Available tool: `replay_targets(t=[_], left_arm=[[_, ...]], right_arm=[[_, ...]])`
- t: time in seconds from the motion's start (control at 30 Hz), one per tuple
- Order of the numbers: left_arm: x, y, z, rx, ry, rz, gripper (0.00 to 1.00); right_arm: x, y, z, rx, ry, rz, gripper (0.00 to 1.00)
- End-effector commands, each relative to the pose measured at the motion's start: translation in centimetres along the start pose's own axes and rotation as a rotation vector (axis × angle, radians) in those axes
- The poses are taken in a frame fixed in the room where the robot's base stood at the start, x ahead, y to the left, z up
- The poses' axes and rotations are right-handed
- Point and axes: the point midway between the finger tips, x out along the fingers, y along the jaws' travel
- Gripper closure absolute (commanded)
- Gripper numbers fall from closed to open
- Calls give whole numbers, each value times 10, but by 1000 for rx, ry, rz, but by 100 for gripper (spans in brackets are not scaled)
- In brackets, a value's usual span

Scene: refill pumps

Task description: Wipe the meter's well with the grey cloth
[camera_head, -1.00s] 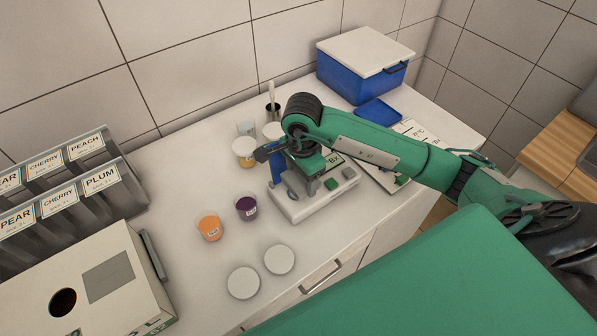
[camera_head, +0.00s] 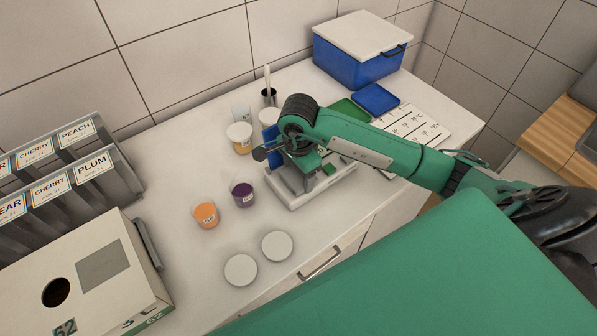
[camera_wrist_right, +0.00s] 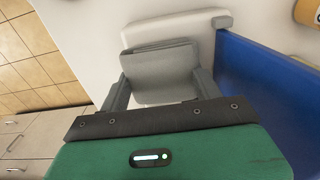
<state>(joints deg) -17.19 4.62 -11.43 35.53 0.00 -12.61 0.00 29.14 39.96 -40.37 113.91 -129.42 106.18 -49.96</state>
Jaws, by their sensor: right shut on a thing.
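The white meter (camera_head: 318,187) stands on the counter, partly covered by my right arm in the head view. Its white body (camera_wrist_right: 190,25) also shows beyond the cloth in the right wrist view. My right gripper (camera_head: 290,168) is over the meter, pointing down. In the wrist view my right gripper (camera_wrist_right: 160,82) is shut on the folded grey cloth (camera_wrist_right: 160,62), which sits between its two fingers. The cloth overlaps the meter's body there; whether they touch I cannot tell. The well is hidden. My left gripper is not in view.
An upright blue panel (camera_wrist_right: 265,80) stands close beside the gripper. Cups stand left of the meter: orange (camera_head: 205,214), purple (camera_head: 243,193) and a white-topped one (camera_head: 239,137). Two white discs (camera_head: 241,270) lie in front. A blue box (camera_head: 360,68) stands behind.

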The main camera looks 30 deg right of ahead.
Motion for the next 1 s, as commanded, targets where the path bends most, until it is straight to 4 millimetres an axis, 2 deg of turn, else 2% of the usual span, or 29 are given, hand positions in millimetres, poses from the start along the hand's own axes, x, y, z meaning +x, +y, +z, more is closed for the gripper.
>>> replay_targets(t=[1.0], left_arm=[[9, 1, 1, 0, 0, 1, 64]], right_arm=[[8, 0, 0, -1, -1, 0, 57]])
